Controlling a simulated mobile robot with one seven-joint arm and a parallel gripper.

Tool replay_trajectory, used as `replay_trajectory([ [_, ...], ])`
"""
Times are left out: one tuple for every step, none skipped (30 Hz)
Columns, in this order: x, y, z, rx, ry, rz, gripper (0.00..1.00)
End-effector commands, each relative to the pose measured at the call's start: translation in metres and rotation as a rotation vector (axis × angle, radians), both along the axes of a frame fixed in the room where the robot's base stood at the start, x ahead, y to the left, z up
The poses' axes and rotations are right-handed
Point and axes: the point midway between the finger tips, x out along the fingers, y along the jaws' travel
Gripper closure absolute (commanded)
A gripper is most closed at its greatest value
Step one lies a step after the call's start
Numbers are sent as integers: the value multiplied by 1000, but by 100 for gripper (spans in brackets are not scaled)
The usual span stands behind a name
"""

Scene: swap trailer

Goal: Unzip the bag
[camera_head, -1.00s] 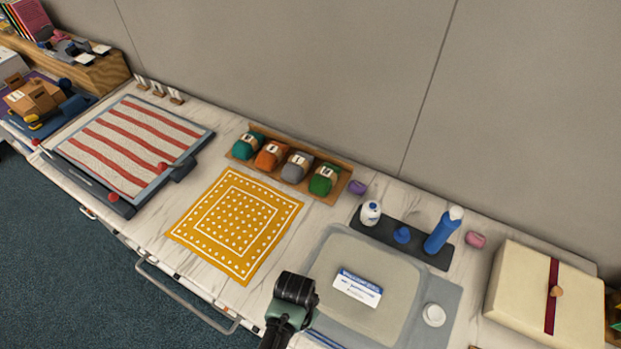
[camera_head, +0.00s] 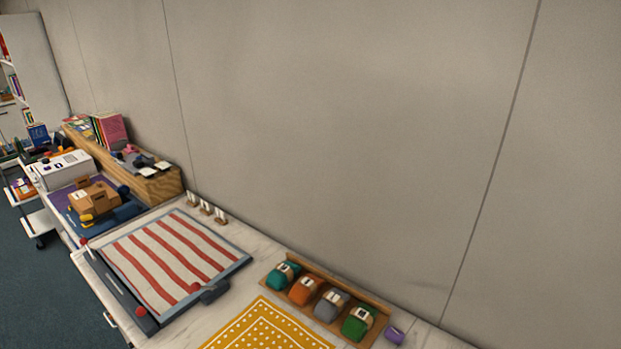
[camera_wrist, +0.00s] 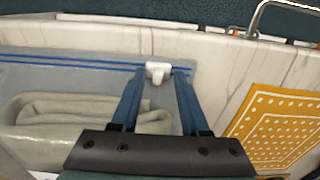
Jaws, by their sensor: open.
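In the wrist view, a clear bag (camera_wrist: 60,78) with a folded grey-beige cloth (camera_wrist: 75,108) inside lies on the marble-look counter. A blue double zip line (camera_wrist: 70,61) runs along its edge near the counter's front. A white slider (camera_wrist: 157,70) sits close to the right end of that line. My gripper (camera_wrist: 160,78) is open, its two blue fingers on either side of the slider. I cannot tell whether they touch it. The bag and my gripper are outside the head view.
A yellow dotted cloth (camera_head: 265,330) lies on the counter, also at right in the wrist view (camera_wrist: 270,125). A striped mat (camera_head: 165,260) lies farther left. A metal rail (camera_wrist: 262,15) runs along the counter front.

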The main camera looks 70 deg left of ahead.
Motion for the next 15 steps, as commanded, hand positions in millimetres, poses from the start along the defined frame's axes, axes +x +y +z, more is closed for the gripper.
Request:
replay_trajectory([
  [0,0,0,0,0,-1,55],
  [0,0,1,0,0,-1,55],
  [0,0,2,1,-1,-1,55],
  [0,0,3,1,-1,-1,55],
  [0,0,5,0,0,-1,55],
  [0,0,9,1,-1,-1,55],
  [1,0,12,1,-2,-1,55],
  [1,0,16,1,-2,-1,55],
  [1,0,22,2,-2,-1,55],
  [1,0,28,2,-2,-1,55],
  [1,0,33,3,-3,0,55],
  [1,1,41,3,-3,0,55],
  [0,0,47,3,-3,0,55],
  [0,0,53,4,-4,0,55],
  [1,1,61,4,-4,0,55],
])
